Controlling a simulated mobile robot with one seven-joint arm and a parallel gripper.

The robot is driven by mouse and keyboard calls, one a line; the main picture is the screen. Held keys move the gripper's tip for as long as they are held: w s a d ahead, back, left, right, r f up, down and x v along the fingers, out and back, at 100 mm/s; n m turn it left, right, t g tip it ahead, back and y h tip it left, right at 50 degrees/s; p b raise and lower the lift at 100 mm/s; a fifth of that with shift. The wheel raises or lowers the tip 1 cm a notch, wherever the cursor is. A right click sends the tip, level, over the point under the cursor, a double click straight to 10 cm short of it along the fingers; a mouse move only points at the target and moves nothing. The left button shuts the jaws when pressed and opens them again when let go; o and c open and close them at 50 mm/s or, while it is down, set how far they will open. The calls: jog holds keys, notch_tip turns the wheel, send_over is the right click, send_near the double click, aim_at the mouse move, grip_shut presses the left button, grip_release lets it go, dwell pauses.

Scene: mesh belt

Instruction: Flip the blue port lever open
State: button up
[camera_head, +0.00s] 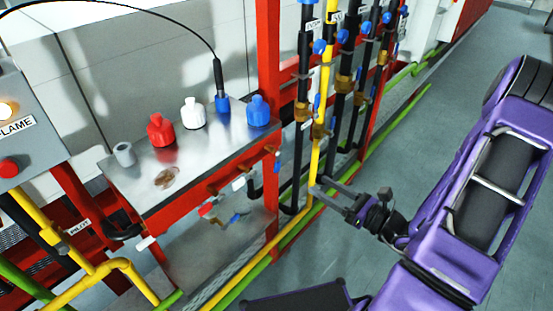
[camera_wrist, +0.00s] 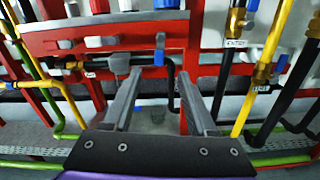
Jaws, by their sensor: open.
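A blue port lever (camera_wrist: 159,49) hangs down from the front of a red panel (camera_wrist: 205,30) in the wrist view. It shows beyond and between my fingertips, close to the middle of the picture. In the head view a small blue lever (camera_head: 277,161) sits at the right end of the red bench front; it looks like the same one. My gripper (camera_head: 320,187) is open and empty, right of the bench and beside the yellow pipe. In the wrist view my gripper (camera_wrist: 159,72) has its fingers spread, with no visible contact with the lever.
A grey lever (camera_wrist: 118,63) hangs left of the blue one, near my left finger. Vertical pipes with brass valves (camera_head: 319,131) stand right of the bench. Red, white and blue bottles (camera_head: 161,131) stand on the metal bench top (camera_head: 190,165). The floor (camera_head: 440,130) at right is clear.

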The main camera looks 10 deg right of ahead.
aim_at(279, 162)
jog(key=x, duration=1.5)
jog(key=shift+w+a+f, duration=0.1)
jog(key=shift+w+a, duration=0.1)
jog(key=shift+w, duration=0.05)
grip_shut()
